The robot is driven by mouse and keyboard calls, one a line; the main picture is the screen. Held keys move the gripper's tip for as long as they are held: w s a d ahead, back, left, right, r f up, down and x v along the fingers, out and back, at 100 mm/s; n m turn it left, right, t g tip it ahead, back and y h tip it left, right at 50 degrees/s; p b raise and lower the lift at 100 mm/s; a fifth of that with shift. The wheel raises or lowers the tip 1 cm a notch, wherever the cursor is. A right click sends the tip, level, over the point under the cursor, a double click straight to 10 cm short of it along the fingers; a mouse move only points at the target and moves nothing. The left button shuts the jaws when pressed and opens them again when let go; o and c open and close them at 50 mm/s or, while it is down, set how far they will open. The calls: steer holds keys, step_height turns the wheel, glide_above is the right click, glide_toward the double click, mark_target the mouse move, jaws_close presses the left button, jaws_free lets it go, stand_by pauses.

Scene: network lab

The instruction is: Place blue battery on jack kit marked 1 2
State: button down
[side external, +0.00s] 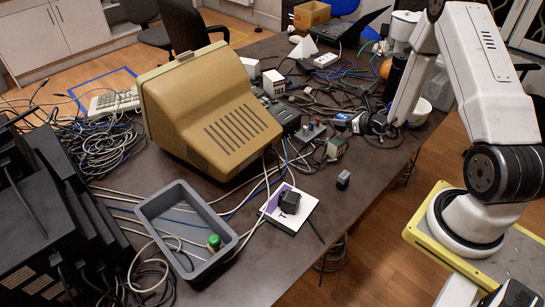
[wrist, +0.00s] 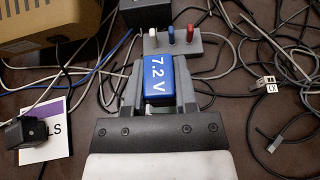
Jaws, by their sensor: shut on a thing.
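My gripper (wrist: 158,90) is shut on a blue battery (wrist: 159,77) marked 7.2 V, its label facing up in the wrist view. In the side view, my gripper (side external: 357,122) is over the table's right half, with the battery (side external: 343,116) at its tip. A grey jack plate (wrist: 188,47) with white, blue and red jacks lies just beyond the battery. It also shows in the side view (side external: 309,133), left of my gripper. I cannot read a 1 2 marking on it. Whether the battery touches the plate is unclear.
A dark box (wrist: 147,14) stands behind the jack plate. Loose cables surround it. A beige monitor (side external: 210,110), a grey tray (side external: 160,244) with a green item (side external: 214,242), and a white-purple card (side external: 292,222) under a black adapter (side external: 290,202) are further left.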

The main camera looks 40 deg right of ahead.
mark_target(340, 130)
steer(key=shift+f, duration=0.4)
steer(key=shift+f, duration=1.75)
steer(key=shift+f, duration=0.1)
steer(key=shift+c, duration=2)
jaws_free()
steer(key=v, duration=1.2)
